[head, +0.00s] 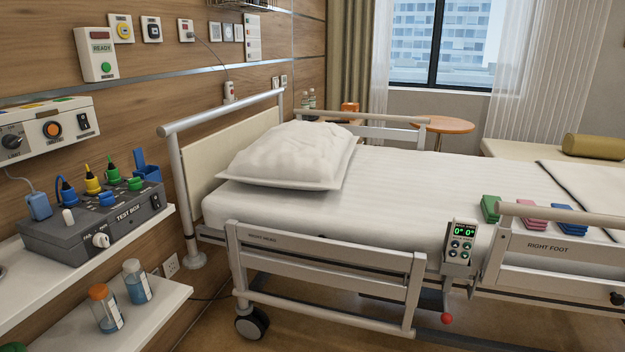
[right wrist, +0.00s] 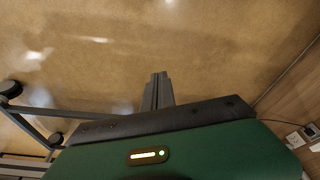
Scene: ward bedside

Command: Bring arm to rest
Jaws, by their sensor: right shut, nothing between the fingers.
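My right gripper (right wrist: 158,78) shows in the right wrist view, with its two grey fingers together and nothing between them. It is over bare brown floor (right wrist: 200,45) and touches nothing that I can see. Neither of my grippers shows in the head view. My left gripper is in no view.
The bed (head: 400,195) with raised rails fills the middle and right. At the left, a shelf (head: 150,225) bears the test box (head: 120,220); two bottles stand on a lower shelf (head: 165,310). A wall socket (right wrist: 296,139) and a bed castor (right wrist: 56,139) show near the right wrist view's edges.

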